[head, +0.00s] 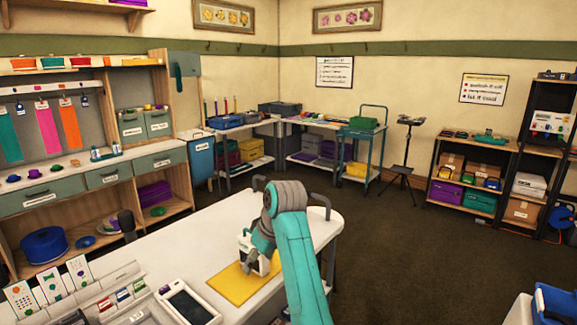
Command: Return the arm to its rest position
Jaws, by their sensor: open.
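My arm, teal with grey joints, reaches over the white table (180,240) in the middle of the head view. My gripper (260,266) points down over the yellow mat (228,284), near the table's right side. My own arm hides part of it, and its fingers are small in the picture. The gripper is open. I see nothing held in it, and I cannot tell how far it is above the mat.
A dark-screened tablet (188,303) and a rack of cards (50,284) are on the table's near left. A shelf unit (95,180) stands at left, a teal trolley (362,152) at back. Dark carpet (400,245) lies open to the right. A blue bin (555,303) is near right.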

